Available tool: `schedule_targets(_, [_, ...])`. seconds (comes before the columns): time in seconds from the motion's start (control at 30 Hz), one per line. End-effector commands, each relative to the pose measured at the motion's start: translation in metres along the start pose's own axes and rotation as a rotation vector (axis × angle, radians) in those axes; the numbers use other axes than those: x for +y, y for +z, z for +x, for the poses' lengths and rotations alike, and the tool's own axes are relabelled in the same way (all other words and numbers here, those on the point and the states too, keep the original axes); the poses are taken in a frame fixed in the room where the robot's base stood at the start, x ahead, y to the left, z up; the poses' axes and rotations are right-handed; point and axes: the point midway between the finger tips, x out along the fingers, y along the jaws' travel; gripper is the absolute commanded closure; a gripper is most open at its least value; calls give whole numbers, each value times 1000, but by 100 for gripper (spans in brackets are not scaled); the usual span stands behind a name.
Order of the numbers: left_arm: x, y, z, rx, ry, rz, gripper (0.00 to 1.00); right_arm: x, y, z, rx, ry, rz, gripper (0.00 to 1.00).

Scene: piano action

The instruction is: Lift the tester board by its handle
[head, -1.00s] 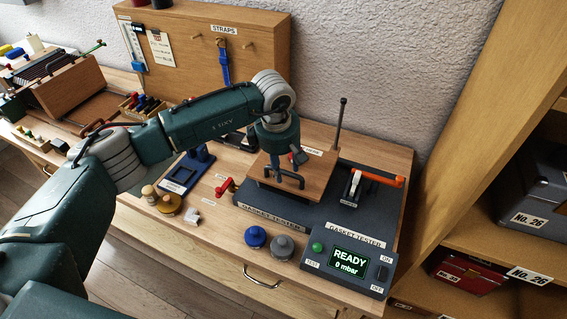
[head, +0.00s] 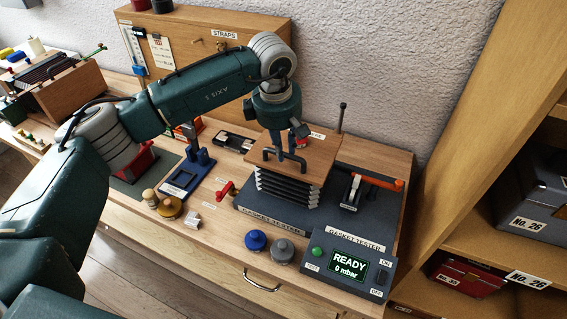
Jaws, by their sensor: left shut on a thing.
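The tester board (head: 318,150) is a brown wooden panel with a dark handle on top. It is raised above the dark bellows tester base (head: 245,203), and the pleated grey bellows (head: 287,188) is stretched out beneath it. My left gripper (head: 284,160) comes down from above and is shut on the handle (head: 272,157). The board looks nearly level. The fingers hide part of the handle. My right gripper is not in view.
A black post (head: 341,117) stands behind the board. A lever with an orange-red end (head: 383,181) is to its right. The gasket tester box (head: 345,264) reads READY, 0 mbar. Blue (head: 256,240) and grey (head: 282,249) knobs stand in front, a red clamp (head: 226,190) to the left.

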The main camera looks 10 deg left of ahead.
Motion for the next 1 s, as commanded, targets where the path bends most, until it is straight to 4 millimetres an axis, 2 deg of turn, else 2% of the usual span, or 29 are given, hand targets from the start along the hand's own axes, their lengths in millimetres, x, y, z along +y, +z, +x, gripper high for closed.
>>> schedule_targets(0.03, [7, 0, -20, 0, 13, -1, 100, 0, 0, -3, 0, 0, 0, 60])
schedule_targets(0.2, [12, 0, -48, 0, 11, -1, 100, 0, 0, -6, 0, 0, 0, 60])
schedule_targets(0.33, [12, 0, -54, 0, 9, 0, 100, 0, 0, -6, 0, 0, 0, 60])
schedule_targets(0.6, [12, 0, -53, 0, 8, 0, 100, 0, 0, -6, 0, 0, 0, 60])
schedule_targets(0.63, [12, 0, -53, 0, 8, -1, 76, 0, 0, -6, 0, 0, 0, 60])
schedule_targets(0.7, [12, 0, -53, 0, 7, 0, 62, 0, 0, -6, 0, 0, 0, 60])
schedule_targets(1.0, [11, 0, -53, 0, 4, 0, 62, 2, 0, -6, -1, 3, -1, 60])
